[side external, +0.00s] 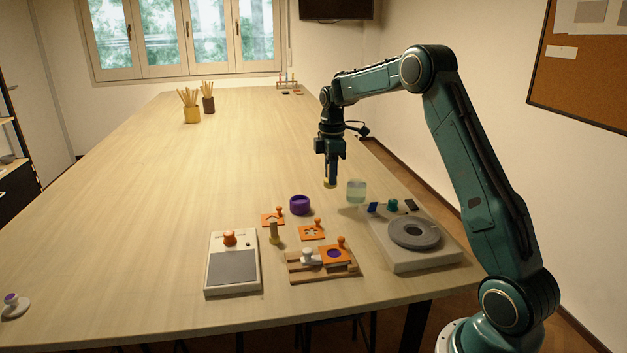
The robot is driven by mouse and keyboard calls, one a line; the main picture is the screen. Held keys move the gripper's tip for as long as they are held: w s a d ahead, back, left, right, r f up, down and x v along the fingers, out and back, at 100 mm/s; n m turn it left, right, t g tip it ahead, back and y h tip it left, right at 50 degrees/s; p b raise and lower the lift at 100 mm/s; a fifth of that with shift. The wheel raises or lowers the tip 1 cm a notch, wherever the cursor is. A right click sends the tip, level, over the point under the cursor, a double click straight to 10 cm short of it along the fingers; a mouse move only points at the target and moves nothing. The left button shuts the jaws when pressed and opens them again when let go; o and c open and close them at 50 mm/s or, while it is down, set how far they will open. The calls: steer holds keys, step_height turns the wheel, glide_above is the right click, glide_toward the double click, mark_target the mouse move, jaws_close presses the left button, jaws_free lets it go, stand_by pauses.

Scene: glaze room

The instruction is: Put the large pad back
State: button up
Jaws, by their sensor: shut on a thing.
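My gripper (331,178) points straight down above the table, left of the clear jar. It is shut on a small pale yellow thing (329,184), of which only a little shows below the fingertips. I cannot tell from this view whether it is the large pad, or whether it touches the table. A wooden block (298,272) at the front holds a white knobbed piece (307,256) and an orange plate (335,256) with a knob and a purple round middle. A tan upright peg-like piece (274,233) stands behind the block.
A clear jar (356,190) stands close to my gripper. A purple ring-shaped pot (300,205) and orange knobbed plates (311,232) lie nearby. A grey wheel (415,234) is at right, a grey-topped board (232,268) at left.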

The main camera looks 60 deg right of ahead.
steer(key=shift+f, duration=1.6)
steer(key=shift+f, duration=2.1)
steer(key=shift+f, duration=0.1)
steer(key=o, duration=1)
steer(key=shift+c, duration=0.2)
step_height(320, 180, up, 12)
steer(key=shift+f, duration=0.25)
steer(key=shift+r, duration=0.4)
